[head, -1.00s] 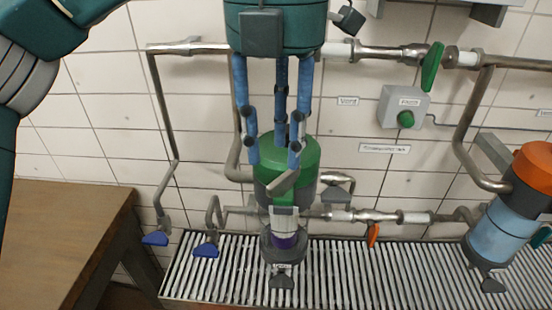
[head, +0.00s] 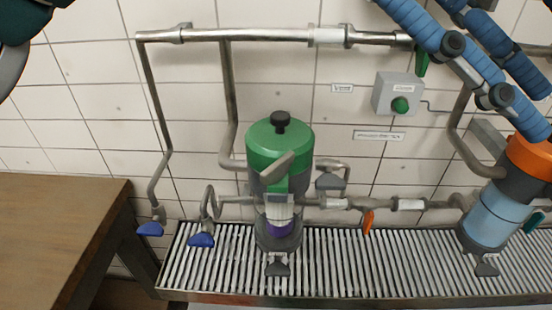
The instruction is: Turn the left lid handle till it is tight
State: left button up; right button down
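The left canister (head: 266,158) has a green lid with a black knob (head: 281,122) on top. A grey slanted bar (head: 277,168) shows on its front. The canister stands upright and no finger touches it. A gripper with thick blue fingers (head: 500,70), apparently my left one, is at the upper right. Its fingers are apart, point down to the right and hold nothing visible; its palm is out of the picture. The fingers overlap the view of the orange-topped right canister (head: 492,215). My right gripper does not show.
A wooden table (head: 55,225) is at the left. Metal pipes (head: 260,36) with blue, orange and green valve handles surround the canisters.

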pick_arm(q)
jog(key=s+d+r+n+g+h, duration=0.25)
jog(key=r+h, duration=0.25)
jog(key=r, duration=0.6)
jog(key=w+r+n+t+h, duration=0.2)
jog(key=w+r+n+h, duration=0.1)
jog(key=r, duration=0.4)
jog(key=w+r+n+t+h, duration=0.1)
jog(key=w+r+n+h, duration=0.1)
jog(key=r+n+h, duration=0.3)
jog(key=w+a+r+n+t+y, duration=0.2)
jog(key=w+a+n+t+y, duration=0.1)
jog(key=w+n+t, duration=1.3)
jog(key=n+g+y+b, duration=0.2)
jog(key=n+g+y, duration=0.65)
jog(key=y, duration=0.85)
send_over(277, 166)
jog(key=s+a, duration=0.3)
jog(key=s, duration=0.1)
notch_tip(277, 166, down, 35)
jog(key=n+t, duration=0.1)
jog(key=n, duration=0.1)
jog(key=x, duration=0.7)
jog(key=p+x, duration=0.1)
jog(key=x, duration=0.3)
jog(key=shift+w+r, duration=0.15)
jog(key=shift+w, duration=0.1)
